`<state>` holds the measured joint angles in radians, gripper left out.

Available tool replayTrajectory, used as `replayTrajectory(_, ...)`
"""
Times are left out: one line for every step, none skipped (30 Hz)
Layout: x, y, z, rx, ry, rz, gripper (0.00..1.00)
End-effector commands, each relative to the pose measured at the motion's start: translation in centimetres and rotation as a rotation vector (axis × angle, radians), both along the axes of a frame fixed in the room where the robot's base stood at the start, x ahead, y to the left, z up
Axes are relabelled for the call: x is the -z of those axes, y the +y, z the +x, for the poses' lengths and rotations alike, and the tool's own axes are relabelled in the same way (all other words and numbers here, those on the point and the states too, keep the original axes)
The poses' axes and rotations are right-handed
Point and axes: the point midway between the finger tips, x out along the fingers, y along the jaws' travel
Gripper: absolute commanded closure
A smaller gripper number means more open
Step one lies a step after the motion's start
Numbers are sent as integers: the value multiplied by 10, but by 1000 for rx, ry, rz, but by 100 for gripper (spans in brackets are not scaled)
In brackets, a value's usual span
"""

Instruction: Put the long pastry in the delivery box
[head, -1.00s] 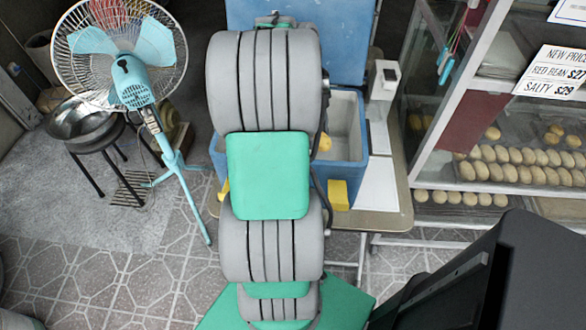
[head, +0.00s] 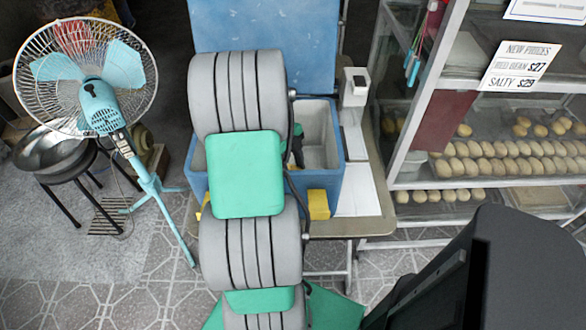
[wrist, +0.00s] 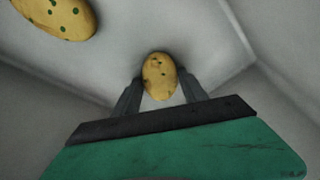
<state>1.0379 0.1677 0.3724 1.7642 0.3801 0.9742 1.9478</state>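The delivery box is the open blue box with a pale inside (head: 330,160), at the middle of the head view, its blue lid (head: 265,40) raised behind. My gripper (head: 297,155) reaches down inside it, partly hidden by my arm. In the wrist view my gripper (wrist: 160,78) has both fingers against the sides of a yellow-brown pastry with dark spots (wrist: 159,76), seen nearly end-on, so its length is hard to judge. The box's pale inner floor and walls show around it. Whether the pastry touches the floor is unclear.
Another spotted pastry (wrist: 55,14) lies in the box at the upper left of the wrist view. A fan (head: 100,100) stands left of the box. A glass cabinet with rows of buns (head: 500,165) stands right. A small white device (head: 355,88) is beside the box.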

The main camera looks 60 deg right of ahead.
Motion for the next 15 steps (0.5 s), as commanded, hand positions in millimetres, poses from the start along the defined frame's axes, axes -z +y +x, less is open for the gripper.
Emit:
replayTrajectory(0,0,0,0,0,0,45)
replayTrajectory(0,0,0,0,0,0,42)
replayTrajectory(0,0,0,0,0,0,39)
replayTrajectory(-1,0,0,0,0,0,36)
replayTrajectory(-1,0,0,-1,0,0,34)
replayTrajectory(-1,0,0,-1,0,0,31)
replayTrajectory(-1,0,0,-1,0,0,31)
replayTrajectory(-1,0,0,-1,0,0,31)
replayTrajectory(-1,0,0,-1,0,0,31)
replayTrajectory(-1,0,0,-1,0,0,31)
replayTrajectory(-1,0,0,-1,0,0,31)
replayTrajectory(-1,0,0,-1,0,0,31)
replayTrajectory(-1,0,0,-1,0,0,31)
replayTrajectory(-2,0,0,-1,0,0,31)
replayTrajectory(-5,0,0,-1,0,0,31)
